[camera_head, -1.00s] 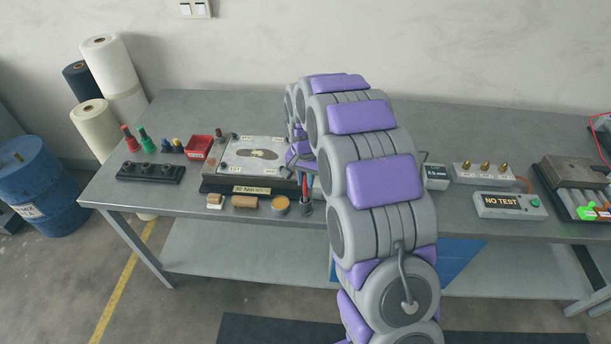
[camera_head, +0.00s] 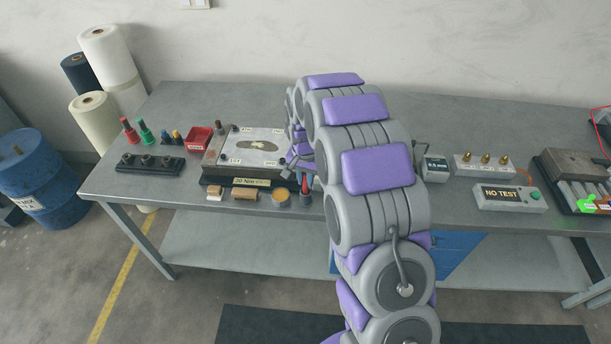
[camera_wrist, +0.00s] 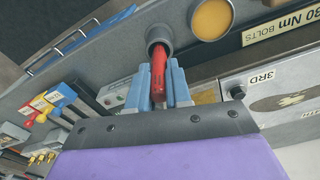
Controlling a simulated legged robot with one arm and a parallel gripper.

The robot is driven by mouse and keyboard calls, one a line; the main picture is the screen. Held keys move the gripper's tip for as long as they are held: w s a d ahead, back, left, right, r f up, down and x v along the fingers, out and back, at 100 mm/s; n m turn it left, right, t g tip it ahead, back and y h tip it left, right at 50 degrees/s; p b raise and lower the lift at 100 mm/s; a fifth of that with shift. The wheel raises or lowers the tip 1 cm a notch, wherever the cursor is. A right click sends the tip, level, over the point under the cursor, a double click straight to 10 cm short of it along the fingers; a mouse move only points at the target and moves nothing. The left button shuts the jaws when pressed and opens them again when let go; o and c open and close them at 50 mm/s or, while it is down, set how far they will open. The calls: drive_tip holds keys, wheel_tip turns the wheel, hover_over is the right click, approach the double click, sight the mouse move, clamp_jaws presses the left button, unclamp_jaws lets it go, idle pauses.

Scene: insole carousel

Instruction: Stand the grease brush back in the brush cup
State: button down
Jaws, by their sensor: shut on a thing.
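The grease brush (camera_wrist: 158,72) shows as a red handle in the wrist view, between the two blue-grey fingers of my gripper (camera_wrist: 157,92). My gripper is shut on it. The far end of the brush reaches into the mouth of the grey brush cup (camera_wrist: 152,33); how deep it sits is hidden. In the head view the cup (camera_head: 306,201) stands at the bench's front edge, with the red handle (camera_head: 304,184) above it and my gripper (camera_head: 299,165) partly hidden behind my arm. The bristles are not visible.
A yellow-topped round tin (camera_wrist: 212,18) is beside the cup. A brown block (camera_head: 244,194) and a small white-brown block (camera_head: 215,194) lie further left. The insole plate fixture (camera_head: 250,146) stands behind, with a "30 Nm" label. A "NO TEST" box (camera_head: 509,197) is at right.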

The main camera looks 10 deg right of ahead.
drive_tip(key=c, duration=1)
unclamp_jaws()
drive_tip(key=shift+o, duration=0.2)
drive_tip(key=shift+r, duration=0.15)
wheel_tip(320, 180, up, 17)
drive_tip(key=p, duration=0.3)
drive_tip(key=shift+s+a, duration=0.3)
drive_tip(key=shift+s, duration=0.05)
